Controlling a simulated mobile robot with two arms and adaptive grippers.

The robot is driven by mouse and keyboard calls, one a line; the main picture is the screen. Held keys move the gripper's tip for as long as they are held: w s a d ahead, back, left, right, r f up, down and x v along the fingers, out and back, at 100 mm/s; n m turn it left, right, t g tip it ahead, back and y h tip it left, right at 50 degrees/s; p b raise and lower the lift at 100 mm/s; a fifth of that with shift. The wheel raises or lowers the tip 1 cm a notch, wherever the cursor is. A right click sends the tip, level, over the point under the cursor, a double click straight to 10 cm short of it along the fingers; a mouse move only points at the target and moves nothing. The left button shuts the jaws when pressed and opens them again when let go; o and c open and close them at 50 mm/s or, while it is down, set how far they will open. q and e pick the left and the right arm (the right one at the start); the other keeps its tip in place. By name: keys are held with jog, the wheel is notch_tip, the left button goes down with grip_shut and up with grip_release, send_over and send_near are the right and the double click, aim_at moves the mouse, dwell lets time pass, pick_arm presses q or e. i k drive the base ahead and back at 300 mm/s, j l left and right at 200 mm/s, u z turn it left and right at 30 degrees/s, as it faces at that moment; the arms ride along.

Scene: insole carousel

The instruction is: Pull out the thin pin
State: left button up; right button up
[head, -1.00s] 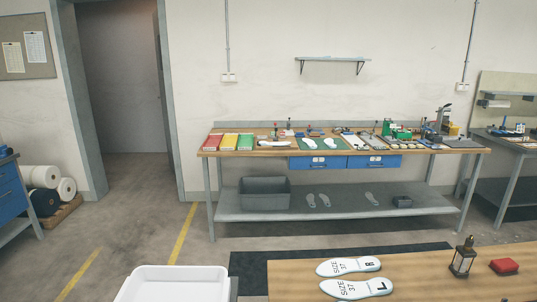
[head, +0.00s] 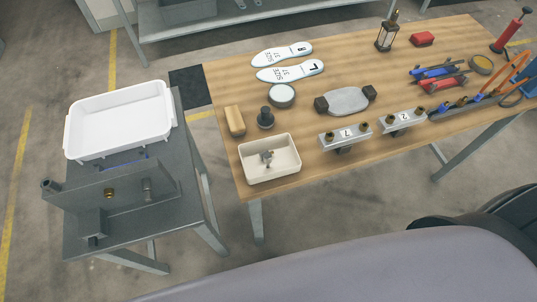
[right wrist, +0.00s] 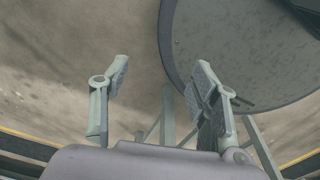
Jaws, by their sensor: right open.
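In the head view a grey metal fixture (head: 125,198) with an upright plate stands on a grey cart (head: 190,215) at the left. A small brass-coloured part (head: 109,193) and a thicker grey cylinder (head: 147,190) sit on its plate. Another dark cylinder (head: 50,187) stands at its left end. I cannot tell which of these, if any, is the thin pin. My right gripper (right wrist: 160,82) shows in the right wrist view, open and empty, with floor behind it. No gripper shows in the head view.
A white tray (head: 120,115) lies on the cart behind the fixture. The wooden table (head: 225,85) holds insoles (head: 290,70), a cream bin (head: 269,160), numbered blocks (head: 345,135), a lantern (head: 386,35) and tools. A round grey disc (right wrist: 235,50) is close to my right gripper.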

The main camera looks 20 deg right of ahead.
aim_at(148, 196)
jog(key=u, duration=0.85)
